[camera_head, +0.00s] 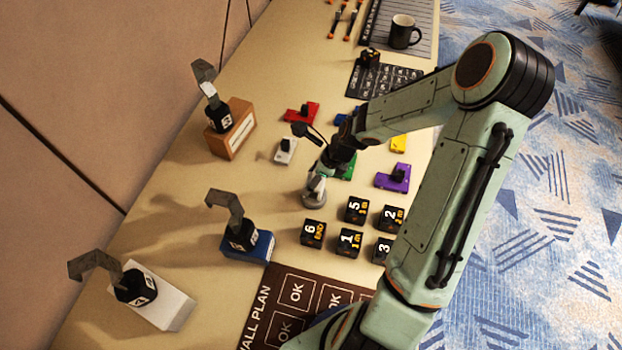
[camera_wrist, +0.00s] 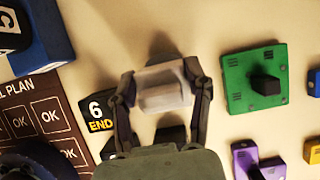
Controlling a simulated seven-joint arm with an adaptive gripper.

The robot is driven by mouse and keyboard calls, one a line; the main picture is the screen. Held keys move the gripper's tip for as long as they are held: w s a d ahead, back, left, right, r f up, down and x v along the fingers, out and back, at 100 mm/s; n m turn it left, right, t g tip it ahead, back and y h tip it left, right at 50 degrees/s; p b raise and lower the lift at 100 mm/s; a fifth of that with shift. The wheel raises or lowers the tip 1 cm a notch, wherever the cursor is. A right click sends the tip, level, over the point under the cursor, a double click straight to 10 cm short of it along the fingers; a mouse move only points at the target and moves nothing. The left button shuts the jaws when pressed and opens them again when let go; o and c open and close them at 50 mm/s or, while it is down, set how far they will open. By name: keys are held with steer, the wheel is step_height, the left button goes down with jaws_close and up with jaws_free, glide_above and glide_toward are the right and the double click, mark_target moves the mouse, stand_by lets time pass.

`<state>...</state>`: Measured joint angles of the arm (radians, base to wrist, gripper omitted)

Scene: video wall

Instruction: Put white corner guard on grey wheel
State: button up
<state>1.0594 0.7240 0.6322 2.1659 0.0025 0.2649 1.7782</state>
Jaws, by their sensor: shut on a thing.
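My gripper (camera_wrist: 163,88) is shut on a pale, block-like thing, which looks like the white corner guard (camera_wrist: 163,90); a finger stands on each side of it. In the head view, my gripper (camera_head: 318,180) points down near the middle of the table, with the white guard (camera_head: 317,185) between its fingers. A round grey thing, apparently the grey wheel (camera_head: 313,198), is right under the guard in that view. I cannot tell whether they touch. In the wrist view the guard and fingers hide what lies below, and I cannot make out the wheel there.
Black numbered cubes (camera_head: 348,242) stand just in front. Coloured pieces with black knobs, including green (camera_wrist: 255,80), purple (camera_head: 392,177), red (camera_head: 302,112) and white (camera_head: 285,151), lie around. Hooks on blocks (camera_head: 232,130) line the left; a mug (camera_head: 404,32) stands far back.

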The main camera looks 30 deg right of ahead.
steer(key=shift+f, duration=0.3)
steer(key=shift+f, duration=0.15)
steer(key=o, duration=1)
steer(key=v, duration=1.2)
steer(key=s+a+r+n+g, duration=0.1)
steer(key=s+a+r+n, duration=0.1)
steer(key=s+a+n, duration=0.3)
steer(key=s+a+r+n+g+h, duration=0.1)
steer(key=s+a+r+n, duration=0.2)
steer(key=n, duration=1)
steer(key=s+a+r+n+g+h, duration=0.1)
steer(key=s+a+r+n, duration=0.2)
steer(key=s+a+n, duration=0.4)
steer(key=shift+s+a+n, duration=0.15)
steer(key=shift+s+n, duration=0.8)
steer(key=shift+n, duration=0.65)
